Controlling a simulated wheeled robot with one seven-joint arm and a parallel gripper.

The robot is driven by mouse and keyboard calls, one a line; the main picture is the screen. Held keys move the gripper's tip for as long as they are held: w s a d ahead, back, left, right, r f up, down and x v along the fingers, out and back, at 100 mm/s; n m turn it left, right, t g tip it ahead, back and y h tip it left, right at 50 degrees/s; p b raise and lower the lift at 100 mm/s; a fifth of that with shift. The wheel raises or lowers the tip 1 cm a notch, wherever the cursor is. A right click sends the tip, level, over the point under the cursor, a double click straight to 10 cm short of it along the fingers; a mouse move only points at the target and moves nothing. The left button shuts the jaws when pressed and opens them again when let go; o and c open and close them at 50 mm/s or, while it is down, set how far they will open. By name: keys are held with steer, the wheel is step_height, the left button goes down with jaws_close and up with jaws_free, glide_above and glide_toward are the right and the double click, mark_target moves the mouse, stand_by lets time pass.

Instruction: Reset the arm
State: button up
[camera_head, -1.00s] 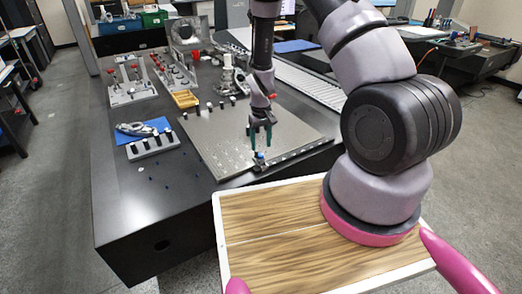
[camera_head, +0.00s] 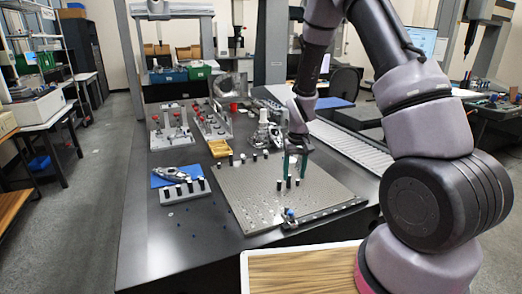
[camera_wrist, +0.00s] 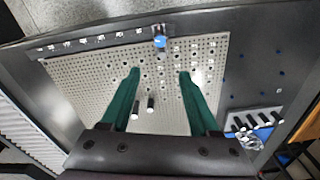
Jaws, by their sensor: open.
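My gripper (camera_head: 293,167) is above the perforated metal plate (camera_head: 248,200) on the dark table, with its green fingers pointing down. In the wrist view my gripper (camera_wrist: 158,78) has its two fingers wide apart with nothing between them. Two small black pegs with pale ends (camera_wrist: 143,106) show below and between the fingers in that view. A small blue-topped piece (camera_head: 290,214) sits by the plate's front edge, and it also shows in the wrist view (camera_wrist: 160,41). It is apart from the fingers.
A grey block with black pegs (camera_head: 184,190) and a blue mat (camera_head: 165,177) lie left of the plate. A yellow tray (camera_head: 220,149) and red-knobbed fixtures (camera_head: 171,132) stand behind. A roller conveyor (camera_head: 350,146) runs on the right. The table's front left is mostly clear.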

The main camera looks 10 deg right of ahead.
steer(key=s+d+r+m+t+y, duration=0.1)
steer(key=s+d+r, duration=0.15)
steer(key=r, duration=0.95)
steer(key=s+d+r+m+t, duration=0.1)
steer(key=s+r+m+t, duration=0.15)
steer(key=r, duration=0.95)
steer(key=s+d+r+m+t, duration=0.1)
steer(key=s+r+t, duration=0.2)
steer(key=s+r, duration=1)
steer(key=s, duration=0.4)
steer(key=shift+s+d+r+m+y, duration=0.2)
steer(key=shift+s+d+m+y, duration=0.1)
steer(key=shift+d+m, duration=0.1)
